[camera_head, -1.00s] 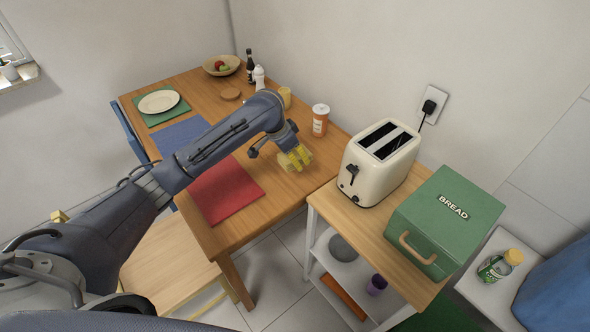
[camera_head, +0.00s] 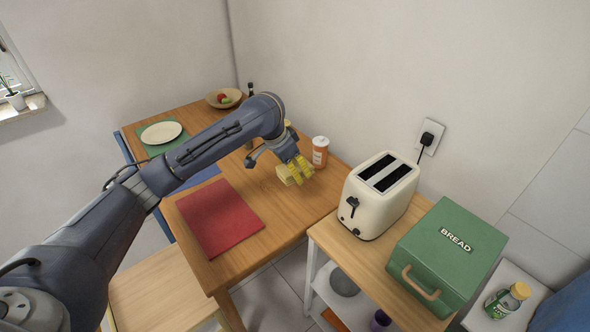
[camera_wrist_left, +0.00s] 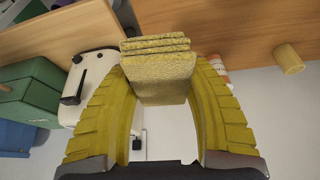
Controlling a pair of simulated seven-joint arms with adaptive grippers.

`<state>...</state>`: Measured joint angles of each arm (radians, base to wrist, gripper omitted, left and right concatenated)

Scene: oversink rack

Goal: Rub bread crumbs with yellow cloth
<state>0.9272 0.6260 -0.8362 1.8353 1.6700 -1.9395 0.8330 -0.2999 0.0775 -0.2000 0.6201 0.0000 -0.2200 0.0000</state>
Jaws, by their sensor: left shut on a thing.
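My left gripper (camera_head: 298,169) is low over the wooden table (camera_head: 290,208), between the red placemat and the toaster stand. Its yellow fingers are shut on a folded yellow cloth (camera_head: 284,175). In the left wrist view the cloth (camera_wrist_left: 162,75) is a thick, layered pad held between the two fingers (camera_wrist_left: 160,85). I cannot tell for sure whether its underside touches the table. Faint specks that may be bread crumbs (camera_head: 264,184) lie left of the cloth, too small to make out clearly. My right gripper is not in view.
An orange-and-white jar (camera_head: 320,152) stands just behind the gripper. A red placemat (camera_head: 220,217) lies to the left. A cream toaster (camera_head: 378,195) and a green bread box (camera_head: 447,255) stand on the side stand at right. A plate (camera_head: 161,132) and fruit bowl (camera_head: 225,98) are farther back.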

